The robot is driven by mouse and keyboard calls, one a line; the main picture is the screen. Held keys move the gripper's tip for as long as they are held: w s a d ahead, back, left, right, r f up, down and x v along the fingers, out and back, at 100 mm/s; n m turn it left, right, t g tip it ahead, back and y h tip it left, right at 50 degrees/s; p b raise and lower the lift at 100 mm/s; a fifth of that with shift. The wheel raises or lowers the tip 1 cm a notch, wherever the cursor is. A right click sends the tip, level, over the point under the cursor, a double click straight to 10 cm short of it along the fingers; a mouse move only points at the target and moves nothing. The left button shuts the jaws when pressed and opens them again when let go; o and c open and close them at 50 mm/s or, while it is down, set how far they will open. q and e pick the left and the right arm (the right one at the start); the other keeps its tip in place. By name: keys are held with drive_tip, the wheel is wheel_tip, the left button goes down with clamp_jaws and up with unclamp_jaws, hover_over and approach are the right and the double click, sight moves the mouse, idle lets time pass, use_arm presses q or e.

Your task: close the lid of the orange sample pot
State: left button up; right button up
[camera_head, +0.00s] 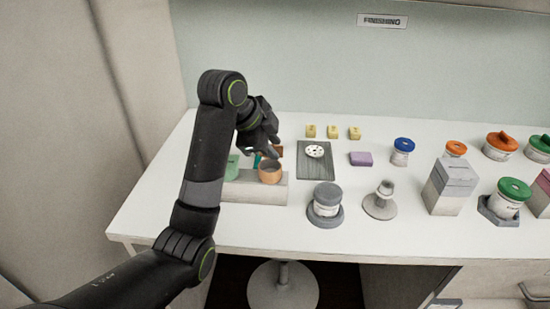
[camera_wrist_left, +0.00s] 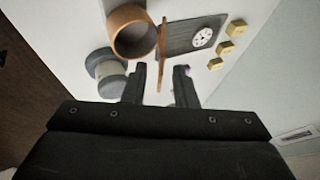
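The orange sample pot (camera_head: 270,173) stands open in a pale block near the table's front left. It also shows in the left wrist view, its round mouth (camera_wrist_left: 133,33) facing the camera. Its orange lid (camera_head: 278,150) is raised behind the mouth. The lid (camera_wrist_left: 162,50) is seen edge-on in the wrist view, standing up from the rim. My left gripper (camera_head: 266,132) is just above and behind the pot. In the wrist view its two fingers (camera_wrist_left: 160,75) are apart, with the lid's edge between them; contact is not visible. My right gripper is out of view.
The pale block (camera_head: 252,194) also holds a green pot (camera_head: 232,167). A dark board (camera_head: 316,172) with a white disc lies to the right, a grey jar (camera_head: 327,199) in front. Yellow blocks (camera_head: 332,132) stand behind; a purple block (camera_head: 361,158) lies farther right.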

use_arm(q)
drive_tip(key=shift+b+x, duration=0.4)
drive_tip(key=shift+x, duration=0.6)
drive_tip(key=shift+c, duration=0.4)
clamp_jaws()
